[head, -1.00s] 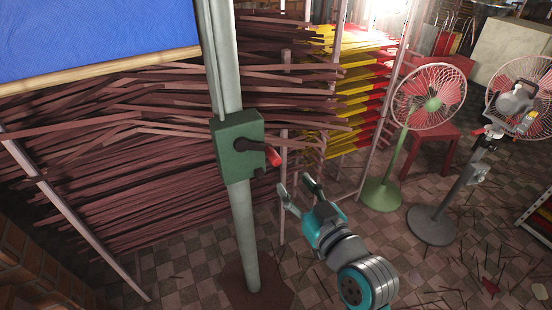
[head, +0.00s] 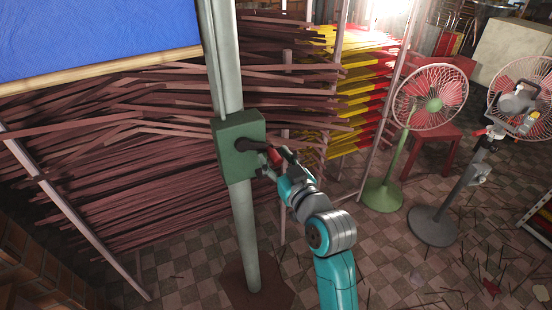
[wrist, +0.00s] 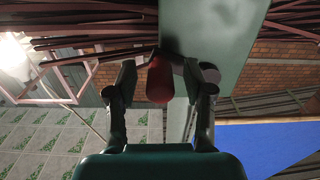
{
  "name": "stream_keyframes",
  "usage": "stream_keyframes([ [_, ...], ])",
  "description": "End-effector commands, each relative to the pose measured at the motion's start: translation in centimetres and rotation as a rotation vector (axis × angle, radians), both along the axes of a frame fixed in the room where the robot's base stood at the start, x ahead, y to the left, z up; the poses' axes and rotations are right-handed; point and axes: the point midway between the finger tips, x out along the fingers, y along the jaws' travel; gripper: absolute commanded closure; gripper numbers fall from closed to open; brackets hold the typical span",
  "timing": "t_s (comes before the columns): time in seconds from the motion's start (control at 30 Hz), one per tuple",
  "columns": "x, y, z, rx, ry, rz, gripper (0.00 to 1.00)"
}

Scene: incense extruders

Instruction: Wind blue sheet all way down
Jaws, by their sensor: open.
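The blue sheet (head: 95,38) hangs at the upper left, with a wooden bar (head: 100,72) along its lower edge. The green winch box (head: 238,147) is fixed on a grey post, with a dark crank ending in a red handle (head: 275,158). My gripper (head: 275,160) is at the handle, its fingers partly hidden in the head view. In the wrist view, the red handle (wrist: 160,82) lies between the two open fingers, with visible gaps on both sides. The green box (wrist: 215,40) is just beyond, and the blue sheet (wrist: 265,148) shows at the lower right.
Racks of brown incense sticks (head: 130,180) stand behind the post. A green pedestal fan (head: 430,105) and a red stool (head: 430,145) stand to the right. Loose sticks lie on the tiled floor (head: 400,270), which has free room at the front right.

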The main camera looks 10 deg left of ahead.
Motion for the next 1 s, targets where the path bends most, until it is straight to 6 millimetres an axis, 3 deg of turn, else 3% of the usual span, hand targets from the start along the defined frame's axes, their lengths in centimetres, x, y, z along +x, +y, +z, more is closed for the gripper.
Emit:
stream_keyframes([
  [0.1, 0.0, 0.0, 0.0, 0.000, 0.000, 0.000, 0.48],
  [0.3, 0.0, 0.0, 0.0, 0.000, 0.000, 0.000, 0.98],
  [0.73, -0.1, 0.1, -0.3, 0.023, 0.017, 0.000, 1.00],
  [1.0, -0.4, 0.5, -1.2, 0.144, 0.101, 0.000, 1.00],
])
